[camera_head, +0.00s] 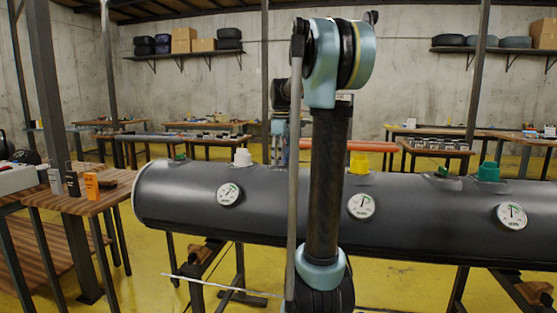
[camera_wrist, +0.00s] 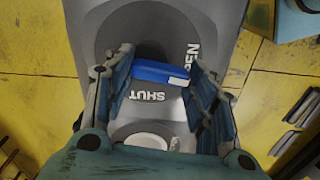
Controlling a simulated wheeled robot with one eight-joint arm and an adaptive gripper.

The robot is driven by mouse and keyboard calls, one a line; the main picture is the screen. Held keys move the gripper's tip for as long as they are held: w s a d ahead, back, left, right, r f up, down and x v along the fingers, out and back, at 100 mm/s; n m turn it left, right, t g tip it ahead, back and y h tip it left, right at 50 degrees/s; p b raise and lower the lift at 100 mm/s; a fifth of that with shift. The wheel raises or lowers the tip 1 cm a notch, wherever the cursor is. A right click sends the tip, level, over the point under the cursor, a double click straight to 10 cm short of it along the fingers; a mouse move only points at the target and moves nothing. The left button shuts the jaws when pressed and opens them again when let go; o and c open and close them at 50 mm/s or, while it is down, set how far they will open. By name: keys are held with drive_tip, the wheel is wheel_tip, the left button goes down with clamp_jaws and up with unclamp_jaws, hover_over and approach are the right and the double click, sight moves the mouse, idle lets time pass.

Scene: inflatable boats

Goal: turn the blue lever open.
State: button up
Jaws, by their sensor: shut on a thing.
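The blue lever (camera_wrist: 162,73) lies between the fingers of my gripper (camera_wrist: 160,66) in the wrist view. Its two ends meet the fingers, and it lies nearly crosswise in the picture. My gripper is shut on it. The word SHUT shows just below the lever and the word OPEN, partly covered by a finger, beside its right end. Lever and labels sit on the grey tube (camera_wrist: 205,22). In the head view the dark tube (camera_head: 300,205) stretches across the picture. My arm hides the lever there.
A wooden table (camera_head: 100,200) with small boxes is at the left. More tables and shelves stand behind. Yellow floor shows around the tube.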

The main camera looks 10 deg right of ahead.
drive_tip(key=shift+d+n, duration=0.25)
drive_tip(key=shift+n, duration=0.55)
drive_tip(key=o, duration=1)
drive_tip(key=shift+w+d, duration=0.1)
drive_tip(key=shift+o, duration=0.2)
drive_tip(key=shift+r, duration=0.15)
wheel_tip(320, 180, up, 12)
drive_tip(key=shift+f, duration=0.2)
drive_tip(key=s+a+f+m+t, duration=0.1)
drive_tip(key=s+f+m, duration=1.2)
drive_tip(key=s+f, duration=2)
wheel_tip(320, 180, down, 4)
drive_tip(key=shift+s+a+r+t, duration=0.2)
drive_tip(key=shift+s+a+t, duration=0.1)
drive_tip(key=shift+t, duration=0.3)
